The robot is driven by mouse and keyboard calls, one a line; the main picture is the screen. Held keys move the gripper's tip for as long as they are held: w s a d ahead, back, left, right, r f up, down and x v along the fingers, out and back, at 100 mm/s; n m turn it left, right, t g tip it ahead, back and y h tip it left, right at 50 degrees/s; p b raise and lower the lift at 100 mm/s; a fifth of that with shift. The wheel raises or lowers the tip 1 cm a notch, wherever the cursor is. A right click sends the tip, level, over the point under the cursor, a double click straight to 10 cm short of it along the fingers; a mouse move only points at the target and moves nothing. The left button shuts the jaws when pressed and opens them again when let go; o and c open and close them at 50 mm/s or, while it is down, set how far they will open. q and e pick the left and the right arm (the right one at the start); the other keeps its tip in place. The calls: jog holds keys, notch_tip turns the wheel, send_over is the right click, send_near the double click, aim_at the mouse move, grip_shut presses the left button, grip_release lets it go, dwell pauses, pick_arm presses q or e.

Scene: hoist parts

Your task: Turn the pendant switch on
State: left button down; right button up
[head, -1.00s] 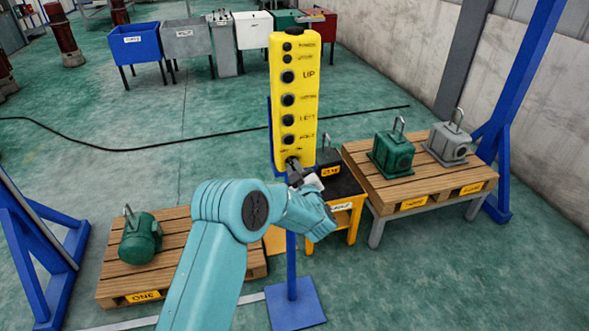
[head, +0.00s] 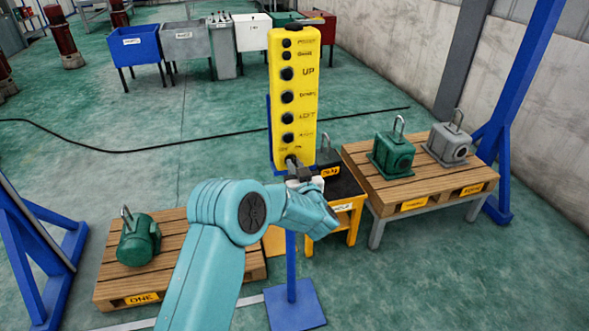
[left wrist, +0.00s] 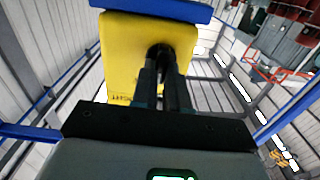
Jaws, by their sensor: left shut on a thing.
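The yellow pendant (head: 307,110) hangs upright in front of a blue post, with a column of dark buttons and labels such as UP. Its rotary switch (head: 291,161) is at the bottom of the face, mostly hidden by my gripper. My left gripper (head: 295,168) reaches up from below to this switch. In the left wrist view, the pendant (left wrist: 125,50) fills the upper middle, and the two dark fingers of my left gripper (left wrist: 160,62) are close together on the dark switch knob (left wrist: 160,52). Which way the knob points cannot be made out. My right gripper is not in view.
A pallet (head: 110,285) with a green motor (head: 138,238) is at left. A raised pallet (head: 375,190) with two hoist units is at right. A yellow stand (head: 350,225) is behind my wrist. Several bins (head: 190,42) stand at the back.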

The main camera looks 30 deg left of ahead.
pick_arm(q)
jog(key=m, duration=0.5)
jog(key=shift+w+d+f+m+p, duration=0.1)
jog(key=shift+m+p, duration=0.2)
dwell(0.4)
jog(key=c, duration=1.1)
grip_release()
jog(key=shift+c, duration=0.2)
jog(key=b+v, duration=0.3)
jog(key=v, duration=1.3)
jog(key=shift+s+b, duration=0.2)
jog(key=shift+b, duration=0.1)
jog(key=shift+d, duration=0.15)
